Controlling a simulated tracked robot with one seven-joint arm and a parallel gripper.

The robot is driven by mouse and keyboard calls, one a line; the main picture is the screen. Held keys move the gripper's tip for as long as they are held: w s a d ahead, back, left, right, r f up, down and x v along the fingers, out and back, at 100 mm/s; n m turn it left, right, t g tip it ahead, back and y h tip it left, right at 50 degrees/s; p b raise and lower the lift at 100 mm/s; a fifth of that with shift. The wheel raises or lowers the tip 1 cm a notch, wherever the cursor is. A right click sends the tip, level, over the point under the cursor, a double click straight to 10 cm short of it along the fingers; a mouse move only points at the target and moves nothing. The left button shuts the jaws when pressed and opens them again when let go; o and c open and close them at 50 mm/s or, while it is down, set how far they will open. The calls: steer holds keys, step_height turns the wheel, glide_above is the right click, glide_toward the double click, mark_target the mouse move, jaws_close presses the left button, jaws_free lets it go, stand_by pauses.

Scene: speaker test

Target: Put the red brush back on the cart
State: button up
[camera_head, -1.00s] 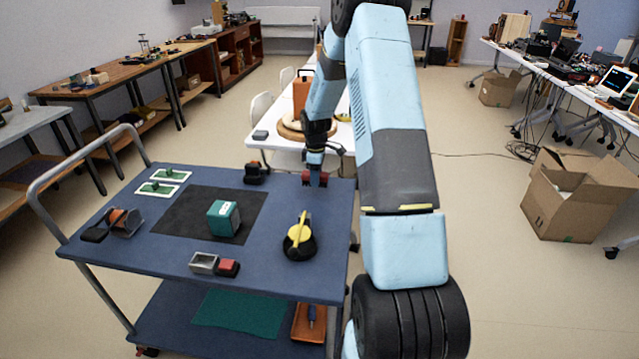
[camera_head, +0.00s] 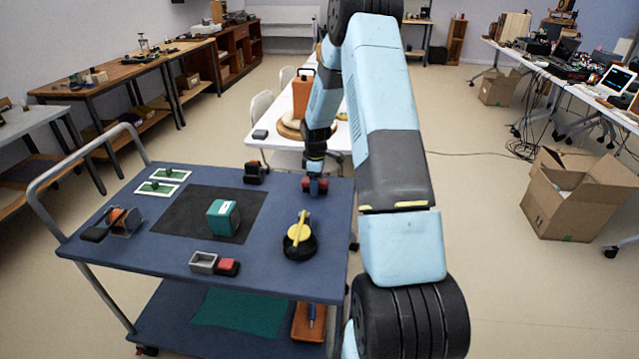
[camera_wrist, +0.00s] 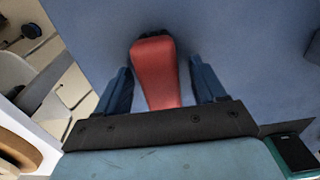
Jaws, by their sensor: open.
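The red brush (camera_wrist: 156,72) lies between the two spread fingers of my gripper (camera_wrist: 160,78) in the wrist view, with a gap on each side. The brush's near end is hidden behind the dark gripper bar. The blue top of the cart (camera_wrist: 235,45) is below it. In the head view my gripper (camera_head: 315,182) is low over the cart's far right corner, with red showing at its tips. The cart top (camera_head: 165,258) also shows there. The brush appears to rest on the cart top, though its contact is hard to see.
On the cart stand a black device (camera_head: 255,173), a teal box (camera_head: 223,217), a yellow-and-black tool (camera_head: 299,238), a grey tray (camera_head: 203,262) and an orange-and-black item (camera_head: 125,220). A white table (camera_head: 262,140) stands just behind the cart.

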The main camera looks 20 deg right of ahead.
step_height(320, 180, up, 12)
steer(key=s+a+r+m+t, duration=0.1)
steer(key=s+a+r+m, duration=0.15)
steer(key=s+r, duration=0.35)
steer(key=s+a+r+m+t+h, duration=0.1)
steer(key=s+a+r, duration=0.3)
steer(key=r, duration=0.4)
steer(key=s+a+r+m, duration=0.25)
steer(key=s+r, duration=0.25)
steer(key=r, duration=0.3)
steer(key=s+a+r+m+t, duration=0.1)
steer(key=s+a+r+m, duration=0.1)
steer(key=s, duration=1)
steer(key=s+a+r+m+t+y, duration=0.1)
steer(key=s+a+r+m+t, duration=0.1)
steer(key=s, duration=1)
steer(key=shift+s+a+r+m+t, duration=0.15)
steer(key=shift+a+r+m+t, duration=0.15)
steer(key=shift+a+r+m, duration=0.45)
steer(key=shift+a, duration=0.1)
steer(key=shift+c, duration=0.3)
